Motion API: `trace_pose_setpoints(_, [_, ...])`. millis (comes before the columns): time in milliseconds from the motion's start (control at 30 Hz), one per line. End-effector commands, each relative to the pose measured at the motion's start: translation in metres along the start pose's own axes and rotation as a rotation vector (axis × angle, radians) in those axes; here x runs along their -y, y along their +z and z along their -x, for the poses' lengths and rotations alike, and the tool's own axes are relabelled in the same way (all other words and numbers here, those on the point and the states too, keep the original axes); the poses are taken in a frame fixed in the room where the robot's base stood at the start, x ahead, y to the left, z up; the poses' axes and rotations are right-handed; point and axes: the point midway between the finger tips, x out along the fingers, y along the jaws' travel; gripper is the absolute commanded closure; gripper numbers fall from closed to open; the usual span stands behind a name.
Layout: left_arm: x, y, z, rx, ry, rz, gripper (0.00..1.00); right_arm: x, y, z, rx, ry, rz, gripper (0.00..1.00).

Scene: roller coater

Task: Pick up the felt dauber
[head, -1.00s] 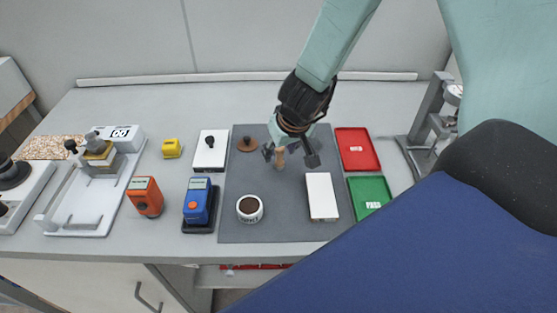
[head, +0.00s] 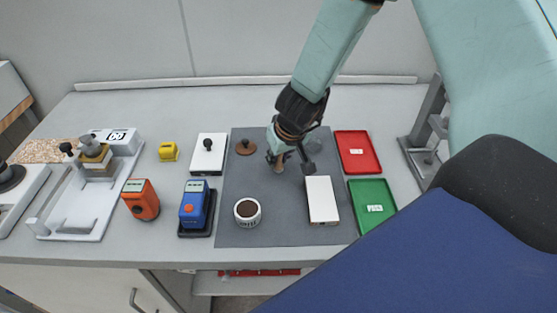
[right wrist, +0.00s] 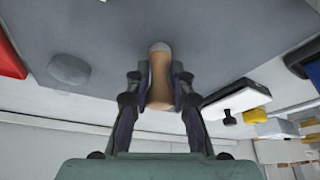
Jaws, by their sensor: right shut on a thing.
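The felt dauber (head: 278,166) has a tan wooden handle and stands on the grey mat (head: 262,232), or just above it; I cannot tell which. My right gripper (head: 290,160) reaches down over it from behind. In the right wrist view, my right gripper (right wrist: 160,95) has its two dark fingers closed on either side of the dauber (right wrist: 159,78), whose rounded pale end points away from the palm. My left gripper is not in view.
A white box (head: 321,199), a brown knobbed disc (head: 246,147) and a dark-filled cup (head: 247,211) surround the dauber on the mat. Red (head: 358,152) and green (head: 372,204) trays stand at right. Blue (head: 196,205) and orange (head: 141,199) devices stand at left.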

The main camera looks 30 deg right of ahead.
Motion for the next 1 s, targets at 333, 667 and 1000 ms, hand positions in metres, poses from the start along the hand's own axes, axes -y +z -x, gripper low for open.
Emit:
trace_pose_setpoints(333, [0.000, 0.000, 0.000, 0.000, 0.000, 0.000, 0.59, 0.000, 0.000, 0.000, 0.000, 0.000, 0.000, 1.00])
trace_pose_setpoints(667, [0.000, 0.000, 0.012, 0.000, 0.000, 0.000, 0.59, 0.000, -0.005, 0.012, -0.001, 0.000, 0.000, 1.00])
trace_pose_setpoints(1000, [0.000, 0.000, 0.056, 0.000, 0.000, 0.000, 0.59, 0.000, -0.024, 0.058, -0.001, 0.000, -0.001, 1.00])
